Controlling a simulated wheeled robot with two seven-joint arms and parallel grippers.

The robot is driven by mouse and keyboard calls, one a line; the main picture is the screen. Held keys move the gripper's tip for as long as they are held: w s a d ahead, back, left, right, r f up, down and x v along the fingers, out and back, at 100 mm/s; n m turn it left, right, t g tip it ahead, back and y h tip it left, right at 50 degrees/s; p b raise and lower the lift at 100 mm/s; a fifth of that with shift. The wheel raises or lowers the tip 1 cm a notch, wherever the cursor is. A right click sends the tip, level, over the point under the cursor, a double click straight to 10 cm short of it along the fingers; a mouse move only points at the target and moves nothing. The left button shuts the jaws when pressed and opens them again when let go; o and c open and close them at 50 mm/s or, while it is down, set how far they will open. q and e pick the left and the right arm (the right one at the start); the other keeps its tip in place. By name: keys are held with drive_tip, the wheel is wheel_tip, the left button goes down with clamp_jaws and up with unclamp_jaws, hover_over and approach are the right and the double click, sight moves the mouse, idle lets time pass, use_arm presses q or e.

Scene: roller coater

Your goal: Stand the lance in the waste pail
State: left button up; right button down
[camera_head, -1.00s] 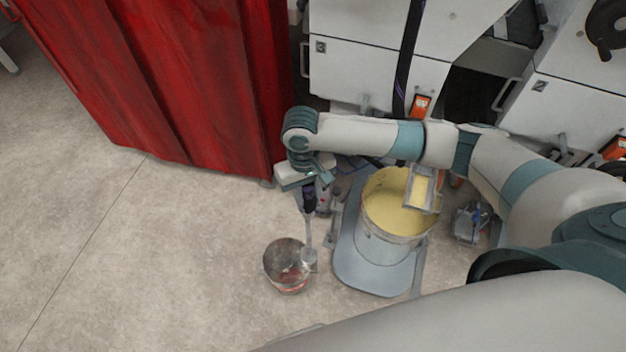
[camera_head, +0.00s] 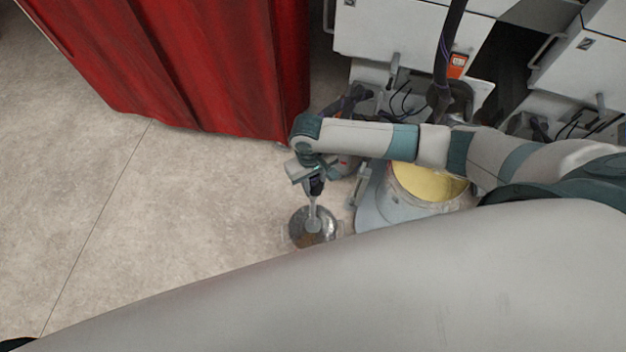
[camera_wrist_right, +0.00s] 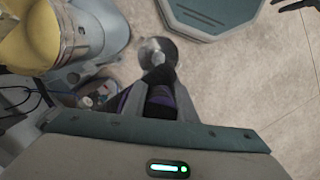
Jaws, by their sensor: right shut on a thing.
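The lance (camera_head: 312,208) has a dark handle with purple on it and a thin grey shaft ending in a paler, wider tip. My right gripper (camera_head: 315,187) is shut on its handle and holds it roughly upright, tip down. The waste pail (camera_head: 298,236) is a small round metal pail on the floor below. The lance tip overlaps the pail's mouth in the head view; I cannot tell how deep it is. In the right wrist view the handle (camera_wrist_right: 160,98) sits between the fingers, with the pail (camera_wrist_right: 171,52) just beyond. My left gripper is out of view.
A large bucket of yellow coating (camera_head: 428,183) stands right of the pail on a grey base (camera_head: 371,210). A red curtain (camera_head: 215,70) hangs behind. White cabinets (camera_head: 385,38) stand at the back. The floor (camera_head: 150,225) left of the pail is clear.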

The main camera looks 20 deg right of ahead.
sight(314, 197)
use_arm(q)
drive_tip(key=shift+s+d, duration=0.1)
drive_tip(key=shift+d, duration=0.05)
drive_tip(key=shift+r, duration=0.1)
use_arm(e)
drive_tip(key=shift+r, duration=0.1)
